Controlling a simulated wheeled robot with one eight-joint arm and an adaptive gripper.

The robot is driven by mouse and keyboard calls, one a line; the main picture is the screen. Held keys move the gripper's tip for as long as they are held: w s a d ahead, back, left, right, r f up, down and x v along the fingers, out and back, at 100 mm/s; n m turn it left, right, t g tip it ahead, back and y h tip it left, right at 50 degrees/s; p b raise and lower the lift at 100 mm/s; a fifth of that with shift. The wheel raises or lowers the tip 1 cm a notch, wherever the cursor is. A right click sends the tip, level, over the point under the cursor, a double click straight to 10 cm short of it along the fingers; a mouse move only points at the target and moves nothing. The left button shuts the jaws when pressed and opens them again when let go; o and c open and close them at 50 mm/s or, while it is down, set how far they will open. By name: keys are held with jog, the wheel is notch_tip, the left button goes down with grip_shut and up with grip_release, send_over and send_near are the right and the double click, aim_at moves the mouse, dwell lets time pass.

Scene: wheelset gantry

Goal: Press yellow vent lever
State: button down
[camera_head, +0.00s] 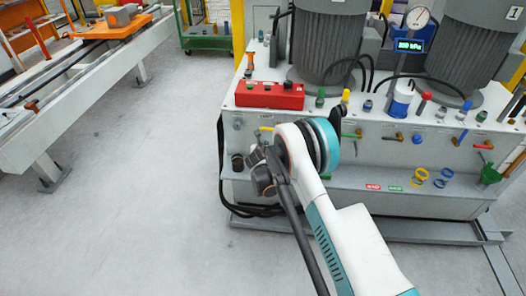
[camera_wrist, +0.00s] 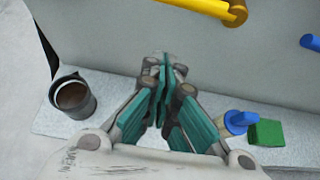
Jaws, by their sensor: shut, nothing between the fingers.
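A yellow lever (camera_head: 265,128) is on the front panel of the white machine in the head view, just left of my arm. In the wrist view the yellow lever (camera_wrist: 205,5) is at the top edge, partly cut off, with its brass pivot (camera_wrist: 236,14) at its right end. My gripper (camera_wrist: 164,72) is shut and empty, its fingertips together below and left of the lever. It looks apart from the lever. In the head view my gripper (camera_head: 259,158) is in front of the panel, below the lever, and its fingertips are hard to make out.
A blue lever (camera_wrist: 311,42) is right of the yellow one. On the ledge below are a dark cup (camera_wrist: 72,96), a blue item (camera_wrist: 240,121) and a green block (camera_wrist: 267,132). A red control box (camera_head: 270,95) sits above. The floor (camera_head: 130,200) at left is clear.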

jog(key=shift+w+r+b, duration=0.55)
jog(key=shift+w+r, duration=0.1)
jog(key=shift+w, duration=0.2)
jog(key=shift+w+r+b, duration=0.5)
jog(key=shift+w+r, duration=0.1)
jog(key=shift+w, duration=0.2)
jog(key=shift+s+r, duration=0.1)
jog(key=shift+r, duration=0.1)
jog(key=shift+y, duration=0.3)
